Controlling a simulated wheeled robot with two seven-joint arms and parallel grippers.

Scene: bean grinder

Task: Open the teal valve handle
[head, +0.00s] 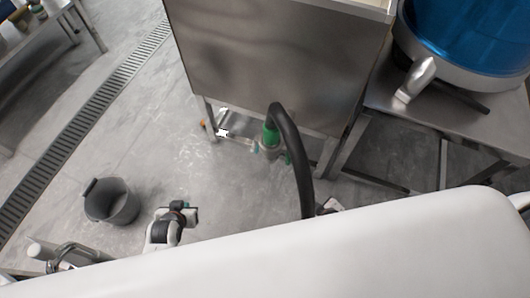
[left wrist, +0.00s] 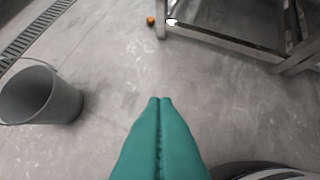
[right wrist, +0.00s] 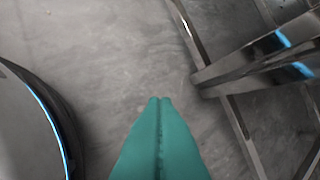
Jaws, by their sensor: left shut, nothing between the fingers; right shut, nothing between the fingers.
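Small teal parts (head: 288,158) show on a pipe fitting under the steel cabinet in the head view. They may be the valve handle, but they are too small to tell its position. A green coupling (head: 270,136) sits above them, with a black hose curving over it. My left gripper (head: 190,214) is low over the floor, left of and nearer than the fitting. In the left wrist view its teal fingers (left wrist: 160,100) are shut and empty. My right gripper (right wrist: 160,100) is shut and empty in the right wrist view. Neither gripper touches the fitting.
The steel cabinet (head: 275,60) stands above the fitting on legs. A grey bucket (head: 112,203) stands on the floor at left, near a floor drain (head: 85,130). A steel table (head: 450,122) with a blue-topped machine (head: 470,35) is at right. Open floor lies between bucket and cabinet.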

